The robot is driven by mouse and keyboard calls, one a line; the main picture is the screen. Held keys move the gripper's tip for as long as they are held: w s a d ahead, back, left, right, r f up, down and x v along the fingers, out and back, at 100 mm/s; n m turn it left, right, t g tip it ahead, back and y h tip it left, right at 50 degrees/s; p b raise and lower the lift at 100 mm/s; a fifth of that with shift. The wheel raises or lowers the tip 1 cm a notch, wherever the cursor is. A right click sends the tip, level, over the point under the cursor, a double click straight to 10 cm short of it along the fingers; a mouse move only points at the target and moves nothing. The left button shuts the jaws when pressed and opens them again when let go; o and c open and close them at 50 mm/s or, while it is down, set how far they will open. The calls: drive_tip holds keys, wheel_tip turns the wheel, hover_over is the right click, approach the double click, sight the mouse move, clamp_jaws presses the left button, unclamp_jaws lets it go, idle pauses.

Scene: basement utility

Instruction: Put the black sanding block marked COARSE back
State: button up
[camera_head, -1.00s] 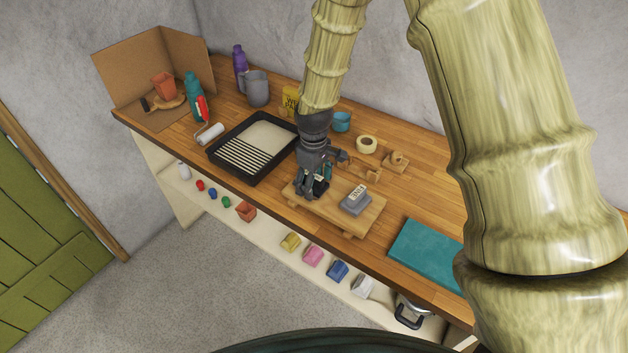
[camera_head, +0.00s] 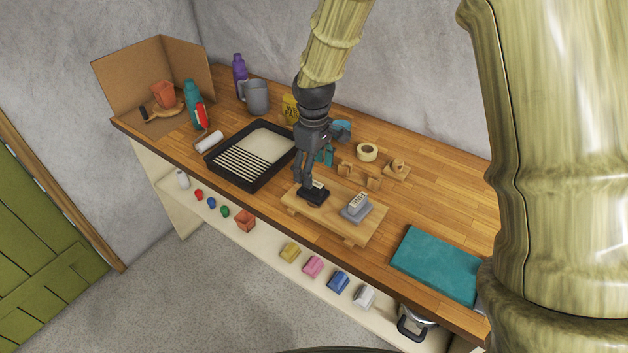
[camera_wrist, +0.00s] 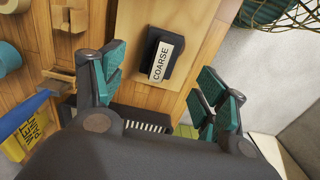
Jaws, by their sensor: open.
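The black sanding block (camera_head: 314,196) sits on the left end of a low wooden stand (camera_head: 338,220) on the workbench. Its white label reads COARSE in the wrist view (camera_wrist: 162,60). A grey block (camera_head: 356,208) with a pale label sits on the same stand, to its right. My gripper (camera_head: 309,185) is just above the black block, pointing down. In the wrist view its teal-padded fingers (camera_wrist: 160,88) are wide apart with nothing between the pads, and the black block shows beyond them, clear of both.
A black paint tray (camera_head: 252,153) stands left of the stand. Behind are a tape roll (camera_head: 367,152), small wooden holders (camera_head: 358,174) and a yellow box (camera_head: 290,109). A teal mat (camera_head: 436,264) lies to the right. Several coloured items are on the shelf below.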

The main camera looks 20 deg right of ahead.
sight(314, 183)
drive_tip(key=shift+r+b, duration=0.5)
drive_tip(key=shift+r, duration=1.85)
